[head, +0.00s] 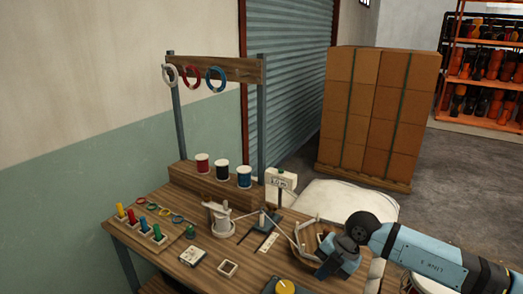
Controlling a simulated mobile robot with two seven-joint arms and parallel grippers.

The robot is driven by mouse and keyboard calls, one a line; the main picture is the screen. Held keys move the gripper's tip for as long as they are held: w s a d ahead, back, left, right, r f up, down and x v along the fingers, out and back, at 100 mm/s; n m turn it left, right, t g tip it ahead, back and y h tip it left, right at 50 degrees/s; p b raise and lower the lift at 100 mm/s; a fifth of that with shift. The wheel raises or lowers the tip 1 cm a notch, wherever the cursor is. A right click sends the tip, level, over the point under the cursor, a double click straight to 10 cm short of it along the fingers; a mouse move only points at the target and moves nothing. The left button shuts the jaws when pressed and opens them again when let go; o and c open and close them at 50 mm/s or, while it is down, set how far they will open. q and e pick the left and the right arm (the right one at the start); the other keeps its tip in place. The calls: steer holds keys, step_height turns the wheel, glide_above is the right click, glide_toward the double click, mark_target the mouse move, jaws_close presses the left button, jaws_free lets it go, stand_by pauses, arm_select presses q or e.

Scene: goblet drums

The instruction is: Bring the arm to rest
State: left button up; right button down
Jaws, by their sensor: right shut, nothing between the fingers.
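My right arm (430,262) comes in from the right edge, light blue with a dark wrist joint. It reaches over the right end of the wooden workbench (150,198). My right gripper (327,264) is at the arm's end, pointing down and left over the bench's right side. It is shut and holds nothing. Its fingertips are small and hard to make out against the items behind them. My left arm and gripper are not in view.
White, red and blue rings (216,79) hang from the bench's rack. Thread spools (222,169) stand on a wooden step. A yellow knob (285,286) is near the gripper. Stacked cartons (365,115) stand behind. Grey floor (450,160) is open at the right.

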steer(key=s+a+r+m+t+y+p, duration=0.1)
steer(key=s+a+r+m+t+y, duration=0.15)
steer(key=s+a+y, duration=0.35)
steer(key=s+a+r+m+t+y+p, duration=0.1)
steer(key=s+a+m+t+y, duration=0.3)
steer(key=a+y, duration=0.35)
steer(key=s+d+f+m+t+h, duration=0.2)
steer(key=s+d+f+m+h, duration=0.5)
steer(key=f+m+h, duration=0.1)
steer(key=s+d+f+m+t+h+p, duration=0.1)
steer(key=s+d+f+m+t+h, duration=0.1)
steer(key=s+d+f+m+h, duration=0.5)
step_height(320, 180, down, 4)
steer(key=s+m, duration=0.1)
steer(key=m, duration=0.2)
steer(key=shift+s+f+h, duration=0.15)
steer(key=shift+h, duration=0.2)
steer(key=shift+m, duration=0.25)
